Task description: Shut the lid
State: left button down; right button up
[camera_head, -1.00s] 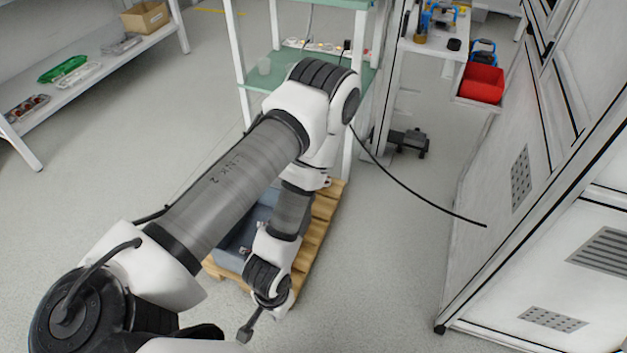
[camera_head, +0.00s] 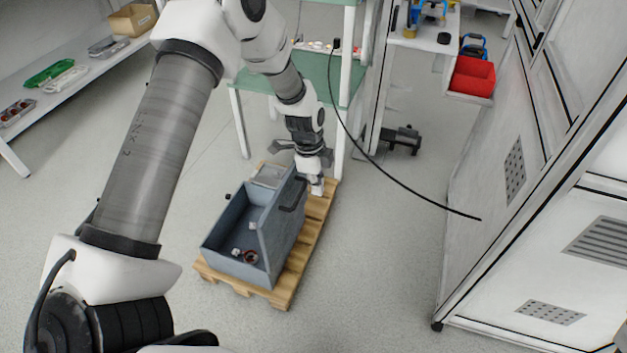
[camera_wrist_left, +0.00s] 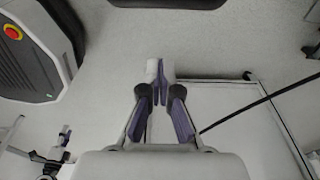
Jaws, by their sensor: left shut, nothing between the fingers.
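A grey-blue box (camera_head: 222,243) stands on a wooden pallet, open at the top, with a few small parts inside on its floor. Its lid (camera_head: 277,226) stands steeply upright along the box's right side and carries a dark handle. My left gripper (camera_head: 318,188) is at the far right of the box, just beyond the lid's far end and over the pallet's edge. I cannot tell whether it touches the lid. In the left wrist view its fingers (camera_wrist_left: 160,82) are together and empty. My right gripper is not in view.
The pallet (camera_head: 287,290) lies on open grey floor. A green-shelved rack (camera_head: 315,75) stands close behind it. A white cabinet (camera_head: 490,190) stands at the right, and a low shelf (camera_head: 75,90) is at the left.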

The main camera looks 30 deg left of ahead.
aim_at(282, 206)
pick_arm(q)
jog(key=a+f, duration=0.1)
jog(key=a+f+b, duration=0.1)
jog(key=f, duration=0.1)
jog(key=a+f, duration=0.1)
jog(key=shift+s+f, duration=0.3)
jog(key=shift+s, duration=0.1)
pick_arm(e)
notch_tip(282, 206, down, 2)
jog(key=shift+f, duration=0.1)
pick_arm(q)
jog(key=shift+a+b, duration=0.15)
jog(key=shift+b, duration=0.25)
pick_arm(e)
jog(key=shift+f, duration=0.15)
